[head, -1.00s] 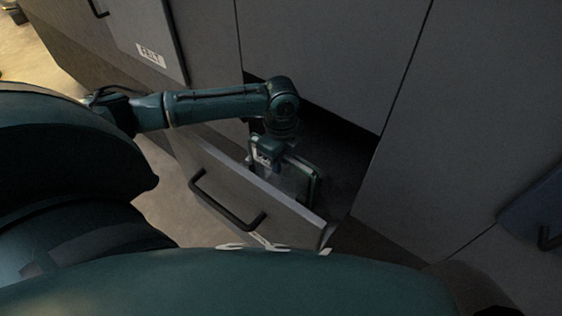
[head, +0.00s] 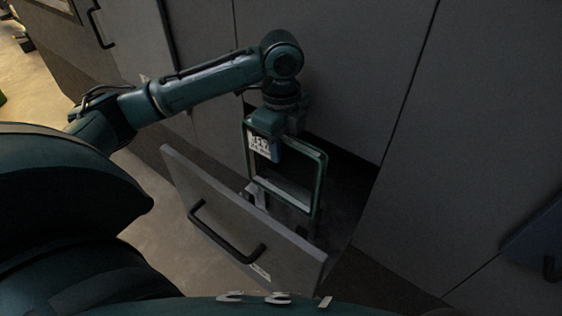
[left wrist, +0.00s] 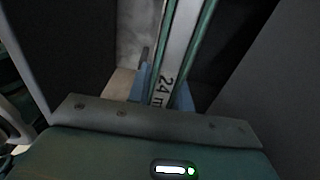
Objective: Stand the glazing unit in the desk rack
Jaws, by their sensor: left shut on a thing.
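The glazing unit (head: 322,178) is a rectangular pane with a green edge and a white printed label near its upper left. It stands roughly upright over the open drawer (head: 190,180). My left gripper (head: 276,150) is shut on its upper edge from above. In the left wrist view the unit (left wrist: 182,42) runs edge-on between the blue fingers of the left gripper (left wrist: 163,92), with "24 m" printed on its edge. The drawer front hides part of what lies below the unit. The desk rack cannot be made out. My right gripper is not in view.
The drawer's dark bar handle (head: 228,236) faces the floor side. Grey cabinet fronts (head: 320,70) rise close behind and to the right of the unit. A light grey piece (head: 256,196) shows inside the drawer. Open floor (head: 165,225) lies to the left.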

